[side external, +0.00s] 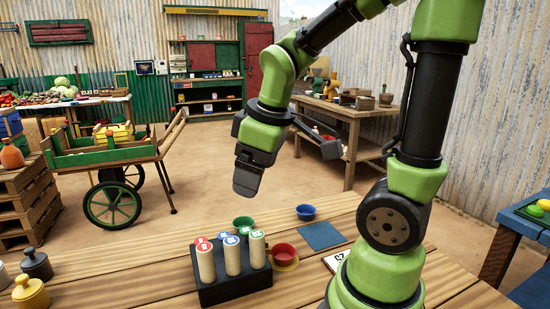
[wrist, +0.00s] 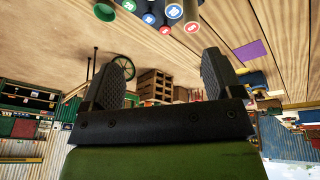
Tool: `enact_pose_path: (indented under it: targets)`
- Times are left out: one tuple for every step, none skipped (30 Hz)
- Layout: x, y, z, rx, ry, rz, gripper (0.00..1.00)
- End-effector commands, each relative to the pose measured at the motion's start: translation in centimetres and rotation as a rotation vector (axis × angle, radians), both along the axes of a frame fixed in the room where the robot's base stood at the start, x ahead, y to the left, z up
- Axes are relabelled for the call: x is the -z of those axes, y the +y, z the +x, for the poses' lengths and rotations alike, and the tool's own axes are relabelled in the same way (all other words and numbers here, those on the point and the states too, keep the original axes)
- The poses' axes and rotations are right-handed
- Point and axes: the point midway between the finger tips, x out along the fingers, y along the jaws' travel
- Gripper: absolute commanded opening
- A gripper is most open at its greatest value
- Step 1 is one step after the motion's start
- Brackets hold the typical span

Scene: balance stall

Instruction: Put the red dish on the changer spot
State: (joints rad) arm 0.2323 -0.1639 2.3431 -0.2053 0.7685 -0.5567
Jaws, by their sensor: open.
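The red dish (side external: 284,254) is a small round bowl on the wooden table, right of a black rack. It sits over a yellow flat piece (side external: 290,267), whose shape is mostly hidden. A blue square mat (side external: 322,236) lies bare to its right. A white card with dark lettering (side external: 336,260) lies partly hidden behind my arm's base. I cannot tell from labels which is the changer spot. My gripper (side external: 248,182) hangs above the table's far edge, high over the dishes. In the wrist view my gripper (wrist: 160,74) is open and empty. The red dish is not clear there.
A black rack (side external: 235,287) holds several tall pale cylinders with coloured, numbered tops, close left of the red dish. A green dish (side external: 243,223) and a blue dish (side external: 306,212) stand behind. Grey (side external: 36,264) and yellow (side external: 30,293) knobbed weights stand at the left.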

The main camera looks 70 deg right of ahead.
Motion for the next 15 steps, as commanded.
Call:
enact_pose_path:
  targets:
    - [-1.5, 1.5, -0.8, 0.062, -0.076, 0.048, 0.85]
    - [-2.2, 2.3, -1.3, 0.104, -0.11, 0.084, 0.85]
    - [-3.0, 3.3, -2.0, 0.155, -0.154, 0.135, 0.85]
    - [-3.5, 4.0, -2.6, 0.19, -0.18, 0.173, 0.85]
    - [-3.9, 4.6, -3.1, 0.221, -0.207, 0.211, 0.85]
    - [-4.4, 5.4, -3.8, 0.26, -0.234, 0.26, 0.85]
    - [-4.7, 5.8, -4.2, 0.284, -0.25, 0.294, 0.85]
    - [-4.9, 6.2, -4.6, 0.306, -0.264, 0.326, 0.85]
    - [-5.2, 6.7, -5.1, 0.33, -0.279, 0.362, 0.85]
    - [-5.4, 7.0, -5.5, 0.346, -0.286, 0.386, 0.85]
    - [-5.5, 7.2, -5.7, 0.358, -0.292, 0.407, 0.85]
    - [-5.6, 7.4, -6.0, 0.371, -0.299, 0.428, 0.85]
    - [-5.6, 7.5, -6.1, 0.379, -0.301, 0.44, 0.85]
    - [-5.7, 7.6, -6.2, 0.384, -0.304, 0.447, 0.85]
    - [-5.7, 7.7, -6.3, 0.388, -0.305, 0.454, 0.85]
